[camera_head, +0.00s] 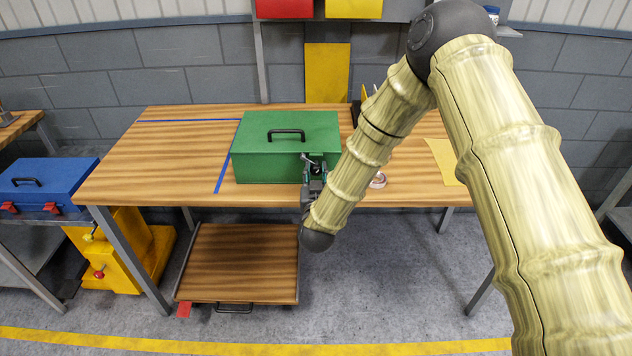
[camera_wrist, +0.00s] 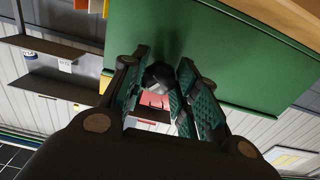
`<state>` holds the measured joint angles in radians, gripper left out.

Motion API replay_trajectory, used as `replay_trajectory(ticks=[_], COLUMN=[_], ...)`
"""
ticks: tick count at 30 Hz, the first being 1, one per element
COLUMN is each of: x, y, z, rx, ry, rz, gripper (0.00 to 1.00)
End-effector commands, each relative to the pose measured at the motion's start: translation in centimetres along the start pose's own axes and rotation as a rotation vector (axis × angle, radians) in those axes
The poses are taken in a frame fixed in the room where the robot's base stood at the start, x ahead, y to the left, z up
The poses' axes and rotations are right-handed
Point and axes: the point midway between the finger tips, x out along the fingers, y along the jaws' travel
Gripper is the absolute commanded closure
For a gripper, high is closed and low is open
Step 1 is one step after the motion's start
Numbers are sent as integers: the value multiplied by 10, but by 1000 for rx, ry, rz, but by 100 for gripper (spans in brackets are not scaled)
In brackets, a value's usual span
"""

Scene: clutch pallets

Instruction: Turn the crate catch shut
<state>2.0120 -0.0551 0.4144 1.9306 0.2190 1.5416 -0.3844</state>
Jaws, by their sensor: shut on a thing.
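A green crate (camera_head: 272,162) with a black top handle stands on the wooden table. My gripper (camera_head: 315,170) is at the right end of the crate's front face. The wrist view shows the green crate wall (camera_wrist: 225,50) close behind my gripper (camera_wrist: 165,88). Its two teal-padded fingers are shut on the crate catch (camera_wrist: 159,74), a small dark piece between the pads. The fingers hide much of the catch, so I cannot tell its exact angle.
The wooden table (camera_head: 160,182) has blue tape lines and free room left of the crate. A tape roll (camera_head: 378,181) and a yellow sheet (camera_head: 442,158) lie to the right. A blue toolbox (camera_head: 45,184) stands at the far left. A low wooden platform (camera_head: 240,262) is below.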

Motion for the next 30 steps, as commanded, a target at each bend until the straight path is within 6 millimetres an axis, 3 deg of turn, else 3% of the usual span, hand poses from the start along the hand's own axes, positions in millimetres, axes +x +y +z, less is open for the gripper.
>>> replay_trajectory(ticks=[18,30], x=[0,0], y=[1,0], z=[4,2], rx=[580,846], ry=[1,0], rz=[3,2], gripper=[94,94])
